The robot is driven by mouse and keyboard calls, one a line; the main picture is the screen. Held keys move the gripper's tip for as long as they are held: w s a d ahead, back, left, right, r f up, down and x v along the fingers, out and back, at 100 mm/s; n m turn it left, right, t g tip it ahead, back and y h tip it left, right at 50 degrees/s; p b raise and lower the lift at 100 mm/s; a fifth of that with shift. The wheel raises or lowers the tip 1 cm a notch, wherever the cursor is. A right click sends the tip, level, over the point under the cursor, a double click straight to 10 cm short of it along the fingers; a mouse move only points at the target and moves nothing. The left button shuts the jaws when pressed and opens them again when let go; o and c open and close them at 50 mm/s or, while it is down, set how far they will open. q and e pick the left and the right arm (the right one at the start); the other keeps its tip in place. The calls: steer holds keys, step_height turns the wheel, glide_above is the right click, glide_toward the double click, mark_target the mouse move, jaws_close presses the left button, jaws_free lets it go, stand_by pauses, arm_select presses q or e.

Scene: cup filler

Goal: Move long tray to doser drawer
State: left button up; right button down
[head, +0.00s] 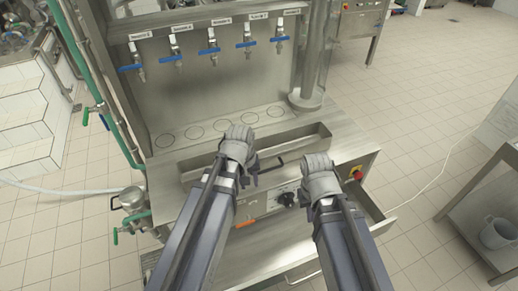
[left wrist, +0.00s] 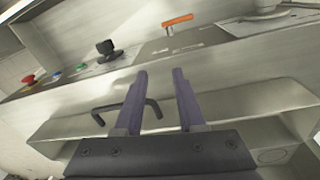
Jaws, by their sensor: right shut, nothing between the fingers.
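The long tray (head: 312,137) is a narrow metal trough on the counter, below the row of taps. A black bar handle (head: 270,162) is on it; it also shows in the left wrist view (left wrist: 103,109). My left gripper (head: 252,176) is over the tray's front side, close to the handle. Its two fingers are apart in the left wrist view (left wrist: 163,75), with part of the handle behind one finger; contact cannot be told. The doser drawer (head: 372,212) is pulled out below the front panel, partly hidden by my arms.
Several blue-handled taps (head: 210,50) hang above the counter. The front panel has a black knob (head: 286,199), an orange lever (head: 245,223) and a red button (head: 356,172). A thick metal column (head: 314,60) stands at the counter's right. Green-handled pipes (head: 100,90) run along the left.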

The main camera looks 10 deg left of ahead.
mark_target(267, 162)
arm_select(q)
steer(key=w+n, duration=0.2)
steer(key=n, duration=0.1)
steer(key=w+r+n+h, duration=0.1)
steer(key=w+n, duration=0.1)
steer(key=n, duration=0.1)
steer(key=w+n+p, duration=0.1)
steer(key=n, duration=0.2)
steer(key=shift+w+d+r+n+t, duration=0.15)
steer(key=shift+w+r+n+t, duration=0.15)
steer(key=shift+w, duration=0.1)
steer(key=w+n, duration=0.2)
steer(key=n, duration=0.1)
steer(key=w+n+h+b, duration=0.1)
steer(key=w+n, duration=0.1)
steer(key=n, duration=0.2)
steer(key=w+d+n+t+h, duration=0.1)
steer(key=w+n, duration=0.1)
steer(key=n, duration=0.1)
steer(key=shift+f+n+b, duration=0.35)
steer(key=shift+n, duration=0.05)
steer(key=b+x, duration=0.5)
steer(key=shift+d+f, duration=0.3)
steer(key=shift+r, duration=0.1)
steer(key=shift+c, duration=0.4)
jaws_close()
